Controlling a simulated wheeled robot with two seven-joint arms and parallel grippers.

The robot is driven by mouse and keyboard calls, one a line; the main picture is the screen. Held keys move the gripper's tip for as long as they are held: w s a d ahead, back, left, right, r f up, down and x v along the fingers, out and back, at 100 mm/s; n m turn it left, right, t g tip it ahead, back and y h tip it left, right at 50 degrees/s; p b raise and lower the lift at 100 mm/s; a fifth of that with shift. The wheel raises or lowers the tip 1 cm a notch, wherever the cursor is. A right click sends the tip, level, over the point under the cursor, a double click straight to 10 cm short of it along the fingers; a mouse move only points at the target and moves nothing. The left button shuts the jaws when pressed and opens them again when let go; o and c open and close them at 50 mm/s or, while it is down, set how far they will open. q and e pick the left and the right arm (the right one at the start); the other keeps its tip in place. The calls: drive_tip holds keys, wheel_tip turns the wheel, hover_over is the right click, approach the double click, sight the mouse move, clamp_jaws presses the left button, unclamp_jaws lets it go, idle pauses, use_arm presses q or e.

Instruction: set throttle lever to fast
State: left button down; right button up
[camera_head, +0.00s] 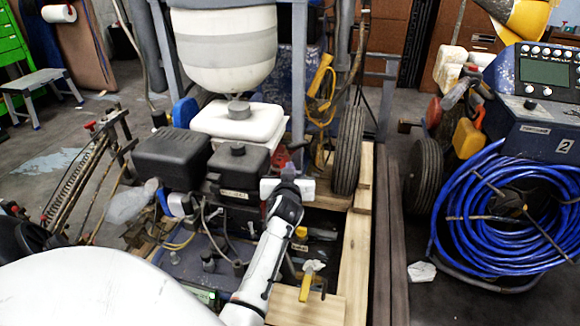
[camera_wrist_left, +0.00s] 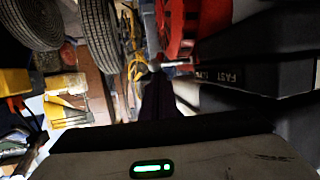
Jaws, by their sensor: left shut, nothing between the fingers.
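The throttle's black panel with a white FAST label (camera_wrist_left: 224,76) lies at the right in the left wrist view. A thin light rod (camera_wrist_left: 176,63), which looks like the throttle lever, sticks out beside it, just past my fingertips. My left gripper (camera_head: 288,170) is shut and empty at the right side of the black engine (camera_head: 239,168) in the head view. Its dark fingers also show in the left wrist view (camera_wrist_left: 157,82), close to the rod's end; I cannot tell whether they touch. The lever is not clearly visible in the head view. My right gripper is not in view.
A red engine part (camera_wrist_left: 181,24) is close to the fingers in the left wrist view. A white tank (camera_head: 226,45), a black tyre (camera_head: 348,150) and wooden boards (camera_head: 357,235) surround the engine. A coiled blue hose (camera_head: 460,205) lies to the right.

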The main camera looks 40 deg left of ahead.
use_arm(q)
drive_tip(key=shift+s+f, duration=0.1)
drive_tip(key=shift+f, duration=0.05)
idle(0.5)
wheel_tip(320, 180, up, 10)
drive_tip(key=p, duration=0.3)
drive_tip(key=shift+p, duration=0.4)
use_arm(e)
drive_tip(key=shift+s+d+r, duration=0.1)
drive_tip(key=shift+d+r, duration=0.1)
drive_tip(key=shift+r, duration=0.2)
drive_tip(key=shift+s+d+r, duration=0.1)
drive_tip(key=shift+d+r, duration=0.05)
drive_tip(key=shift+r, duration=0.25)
